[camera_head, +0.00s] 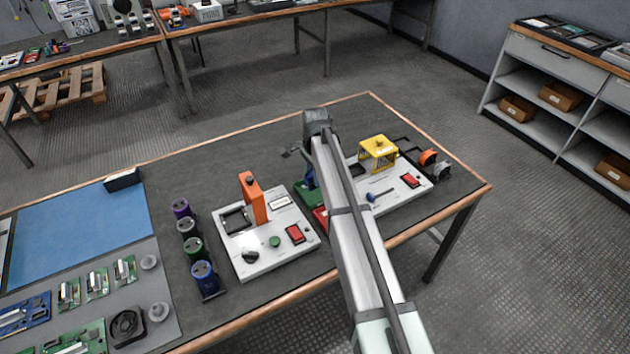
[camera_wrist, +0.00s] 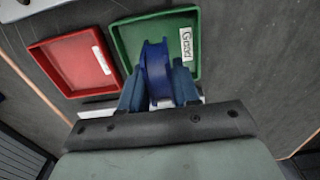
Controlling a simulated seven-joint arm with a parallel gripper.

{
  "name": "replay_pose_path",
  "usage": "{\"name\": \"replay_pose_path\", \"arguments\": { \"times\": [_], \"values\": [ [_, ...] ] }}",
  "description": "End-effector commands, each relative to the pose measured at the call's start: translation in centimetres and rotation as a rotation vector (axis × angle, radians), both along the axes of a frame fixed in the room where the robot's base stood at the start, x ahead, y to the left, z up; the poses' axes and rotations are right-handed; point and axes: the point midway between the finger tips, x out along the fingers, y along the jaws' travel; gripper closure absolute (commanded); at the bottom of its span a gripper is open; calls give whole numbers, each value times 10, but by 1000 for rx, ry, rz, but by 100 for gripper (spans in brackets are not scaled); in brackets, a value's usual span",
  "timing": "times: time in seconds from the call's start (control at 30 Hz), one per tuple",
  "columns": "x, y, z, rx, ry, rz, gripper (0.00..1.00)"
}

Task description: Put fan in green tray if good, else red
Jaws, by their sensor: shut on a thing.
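My gripper (camera_wrist: 158,92) is shut on a blue, spool-shaped round thing (camera_wrist: 156,62), seen edge-on in the wrist view; I cannot tell whether it is a fan. It is over the green tray (camera_wrist: 122,45), whose label reads "Good". I cannot tell whether it touches the tray floor. The red tray (camera_wrist: 42,58) is beside the green one, to the left, and looks empty. In the head view my arm hides much of the green tray (camera_head: 302,197) and red tray (camera_head: 319,216). A black fan (camera_head: 127,326) lies on the grey mat at lower left.
A white test panel (camera_head: 247,262) with an orange lever (camera_head: 252,198) stands left of the trays. Several coloured capacitors (camera_head: 194,250) stand left of it. A second panel with a yellow cage (camera_head: 378,151) is right of my arm. Bare bench shows behind the white panel.

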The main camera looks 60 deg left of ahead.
Motion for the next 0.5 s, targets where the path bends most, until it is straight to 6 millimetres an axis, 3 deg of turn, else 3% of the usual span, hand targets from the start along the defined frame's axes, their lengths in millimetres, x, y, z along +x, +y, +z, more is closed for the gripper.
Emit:
{"name": "replay_pose_path", "arguments": {
  "times": [0.2,0.5],
  "values": [
    [0,0,-26,-1,0,0,100],
    [0,0,-28,0,0,0,100]
  ]
}}
